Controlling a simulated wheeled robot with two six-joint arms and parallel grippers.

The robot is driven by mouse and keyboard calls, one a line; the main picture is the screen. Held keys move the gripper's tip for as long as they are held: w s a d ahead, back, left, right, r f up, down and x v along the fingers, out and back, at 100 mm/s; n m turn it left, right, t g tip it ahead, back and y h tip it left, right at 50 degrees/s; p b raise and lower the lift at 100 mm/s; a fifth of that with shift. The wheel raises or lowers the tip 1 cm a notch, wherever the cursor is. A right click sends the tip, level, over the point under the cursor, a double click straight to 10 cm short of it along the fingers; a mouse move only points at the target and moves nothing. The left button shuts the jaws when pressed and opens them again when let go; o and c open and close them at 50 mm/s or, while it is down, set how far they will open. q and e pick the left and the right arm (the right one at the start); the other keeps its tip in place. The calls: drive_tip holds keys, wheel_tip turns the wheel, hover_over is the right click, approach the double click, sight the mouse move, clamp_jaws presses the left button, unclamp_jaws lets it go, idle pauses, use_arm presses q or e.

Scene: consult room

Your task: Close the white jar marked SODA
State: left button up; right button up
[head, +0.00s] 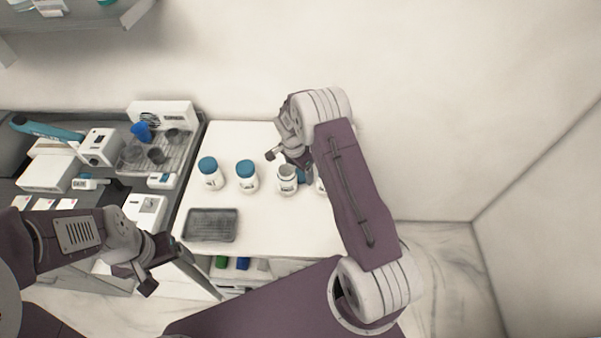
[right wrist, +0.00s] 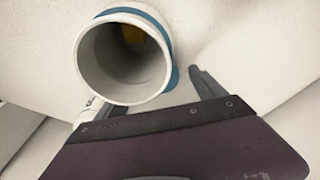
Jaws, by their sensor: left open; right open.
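An open white jar (head: 287,181) stands on the white tabletop, its mouth uncovered; its label is too small to read. In the right wrist view an open white jar (right wrist: 92,83) shows from above, with something yellowish inside and a blue edge beside it. Two white jars with blue lids, one (head: 213,182) and another (head: 248,185), stand to its left. A further jar (head: 320,187) is mostly hidden by my right arm. I cannot tell which is SODA. My right gripper (head: 287,163) is open above the open jar. My left gripper (head: 141,279) is open, low at the left.
A dark tray (head: 210,226) lies at the table's front left. A counter with a rack of cups (head: 160,158) and devices, including a white box (head: 145,212), is at left. A shelf (head: 245,265) with coloured items sits below. The table's back is clear.

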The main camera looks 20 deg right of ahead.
sight(299, 175)
drive_tip(key=shift+d+f, duration=0.1)
drive_tip(key=shift+f, duration=0.4)
drive_tip(key=c, duration=1.4)
wheel_tip(299, 175, up, 18)
drive_tip(key=b, duration=0.2)
